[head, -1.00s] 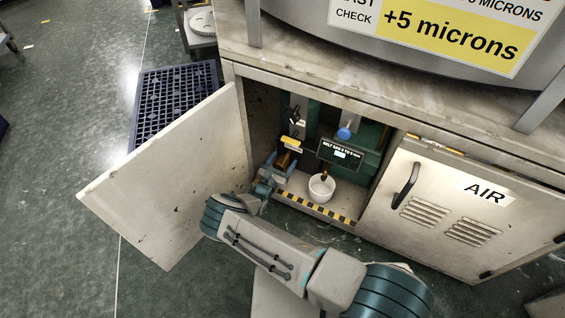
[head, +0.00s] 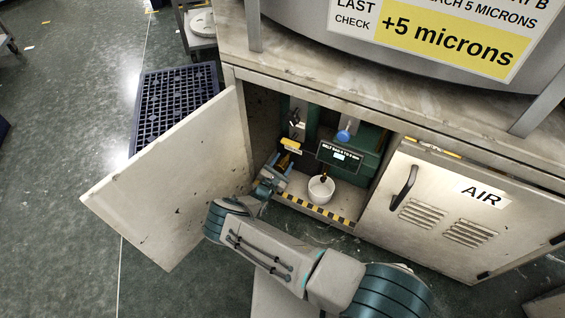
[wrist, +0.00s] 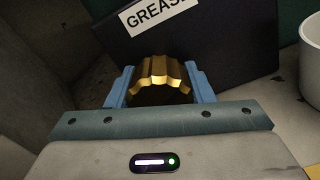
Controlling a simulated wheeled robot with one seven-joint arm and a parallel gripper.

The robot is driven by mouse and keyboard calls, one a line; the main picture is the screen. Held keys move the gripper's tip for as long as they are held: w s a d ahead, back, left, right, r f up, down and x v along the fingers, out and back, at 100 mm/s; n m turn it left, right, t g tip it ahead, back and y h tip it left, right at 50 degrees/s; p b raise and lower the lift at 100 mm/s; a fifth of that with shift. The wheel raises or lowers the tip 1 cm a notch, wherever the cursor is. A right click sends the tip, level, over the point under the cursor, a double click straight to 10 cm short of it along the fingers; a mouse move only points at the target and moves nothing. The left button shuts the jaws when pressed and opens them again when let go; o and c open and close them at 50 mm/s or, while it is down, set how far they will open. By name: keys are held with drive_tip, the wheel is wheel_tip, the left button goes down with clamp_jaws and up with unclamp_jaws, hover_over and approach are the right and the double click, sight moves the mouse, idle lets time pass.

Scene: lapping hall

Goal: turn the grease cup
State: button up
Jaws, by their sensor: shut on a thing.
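The grease cup (wrist: 158,72) is a brass, scalloped knob in front of a dark plate lettered "GREASE", partly cut off in the wrist view. It also shows small in the head view (head: 284,160), low inside the open cabinet at the left. My gripper (wrist: 160,86) has its two blue fingers closed on either side of the brass cup, touching its sides. In the head view my gripper (head: 274,172) reaches in past the open door. The lower part of the cup is hidden behind the gripper body.
The open cabinet door (head: 165,175) stands just left of my arm. A white pot (head: 321,190) sits on the cabinet floor right of my gripper, behind a yellow-black striped sill (head: 312,211). The AIR door (head: 465,215) is at the right. A blue knob (head: 344,136) is above.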

drive_tip(key=shift+m+p, duration=0.65)
drive_tip(key=shift+m, duration=1.55)
drive_tip(key=shift+f, duration=0.1)
drive_tip(key=o, duration=1)
drive_tip(key=shift+c, duration=0.2)
drive_tip(key=shift+s+a, duration=0.1)
